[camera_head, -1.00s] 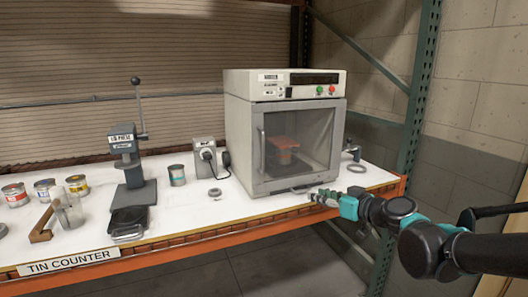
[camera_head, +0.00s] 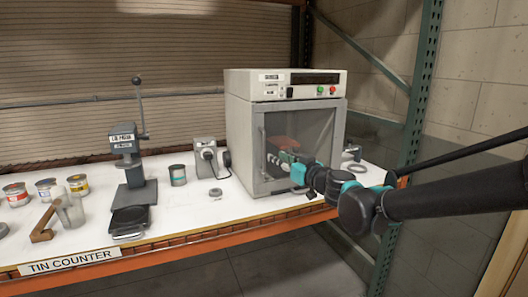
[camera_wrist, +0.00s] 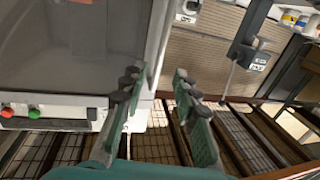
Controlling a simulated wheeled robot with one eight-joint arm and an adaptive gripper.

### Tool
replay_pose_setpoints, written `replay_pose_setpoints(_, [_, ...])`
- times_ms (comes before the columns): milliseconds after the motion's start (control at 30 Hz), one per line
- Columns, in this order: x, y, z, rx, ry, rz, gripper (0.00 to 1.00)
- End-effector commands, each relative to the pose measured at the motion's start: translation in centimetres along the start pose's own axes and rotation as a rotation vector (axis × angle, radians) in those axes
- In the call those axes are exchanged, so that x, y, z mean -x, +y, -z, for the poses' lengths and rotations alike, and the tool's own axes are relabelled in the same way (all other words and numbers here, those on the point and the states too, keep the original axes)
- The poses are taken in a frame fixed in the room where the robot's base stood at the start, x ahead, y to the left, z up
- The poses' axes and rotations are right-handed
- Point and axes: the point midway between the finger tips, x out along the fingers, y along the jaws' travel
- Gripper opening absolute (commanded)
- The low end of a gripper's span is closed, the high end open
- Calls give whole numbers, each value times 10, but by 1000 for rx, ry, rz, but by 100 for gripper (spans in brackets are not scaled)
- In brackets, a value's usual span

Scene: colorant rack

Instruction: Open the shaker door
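The shaker (camera_head: 240,125) is a pale box cabinet with a dark window door (camera_head: 310,130) on its front. The door looks closed, and a dim reddish shape shows behind its glass. A thin vertical handle (camera_head: 262,150) runs along the door's left side. My gripper (camera_head: 274,157) is in front of the lower left of the door, its tips close to the handle; contact cannot be told. The shaker door (camera_wrist: 70,45) fills the upper left there.
The white counter (camera_head: 190,215) has an orange front edge. A lever press (camera_head: 127,165), a small grey device (camera_head: 204,155), a grey tin (camera_head: 178,175) and several paint tins (camera_head: 46,188) stand left of the shaker. A green rack post (camera_head: 415,100) rises at right.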

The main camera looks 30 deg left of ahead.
Motion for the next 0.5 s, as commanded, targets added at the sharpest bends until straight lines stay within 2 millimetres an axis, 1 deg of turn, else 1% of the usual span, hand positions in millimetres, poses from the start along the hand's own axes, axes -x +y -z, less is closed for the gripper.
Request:
replay_pose_setpoints(33, [-10,-1,0,0,0,2,30])
replay_pose_setpoints(100, [-23,-1,0,0,0,2,30])
replay_pose_setpoints(300, [-58,0,0,0,0,1,30])
replay_pose_setpoints(500, [-83,-1,0,0,0,2,30])
